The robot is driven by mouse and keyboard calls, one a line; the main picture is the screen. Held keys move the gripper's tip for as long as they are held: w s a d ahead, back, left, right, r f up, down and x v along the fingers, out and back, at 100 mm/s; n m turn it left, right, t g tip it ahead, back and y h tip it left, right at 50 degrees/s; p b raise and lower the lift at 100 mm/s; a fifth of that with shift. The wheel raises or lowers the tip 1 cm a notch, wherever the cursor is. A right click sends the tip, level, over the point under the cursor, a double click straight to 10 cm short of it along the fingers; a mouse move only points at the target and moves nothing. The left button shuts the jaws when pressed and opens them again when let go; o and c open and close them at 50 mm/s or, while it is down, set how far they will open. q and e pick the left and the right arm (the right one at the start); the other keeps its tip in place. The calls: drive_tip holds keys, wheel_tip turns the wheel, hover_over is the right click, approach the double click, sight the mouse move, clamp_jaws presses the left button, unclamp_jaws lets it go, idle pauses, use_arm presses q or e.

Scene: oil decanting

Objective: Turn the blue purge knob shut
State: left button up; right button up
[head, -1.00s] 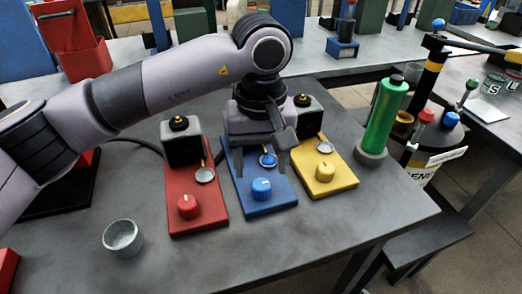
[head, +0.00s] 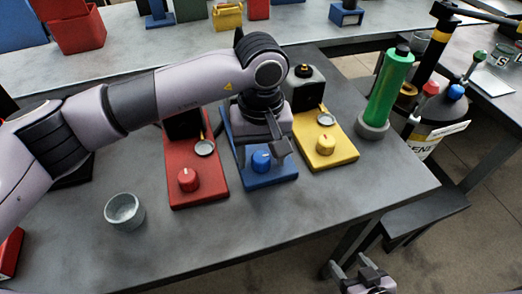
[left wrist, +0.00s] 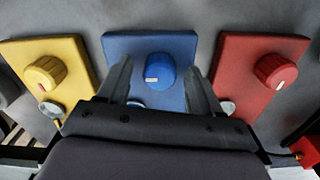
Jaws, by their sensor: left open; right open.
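The blue purge knob (head: 261,161) sits on the front part of the blue base plate (head: 285,173), between the red and yellow plates. In the left wrist view the blue knob (left wrist: 159,68) shows a white mark on its face. My left gripper (head: 262,150) is open and empty just behind and above the knob. In the left wrist view its two fingers stand apart, with the knob between and just beyond the tips; contact cannot be told. My arm hides the back of the blue unit. My right gripper (head: 362,272) is open and empty at the bottom edge, off the table.
A red knob (head: 188,179) and a yellow knob (head: 326,144) stand on neighbouring plates. A green bottle (head: 390,88) stands at the right, a grey cup (head: 124,210) at the front left. The table's front (head: 215,248) is clear.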

use_arm(q)
drive_tip(key=c, duration=1.1)
drive_tip(key=shift+o, duration=0.2)
use_arm(e)
drive_tip(key=shift+f, duration=0.1)
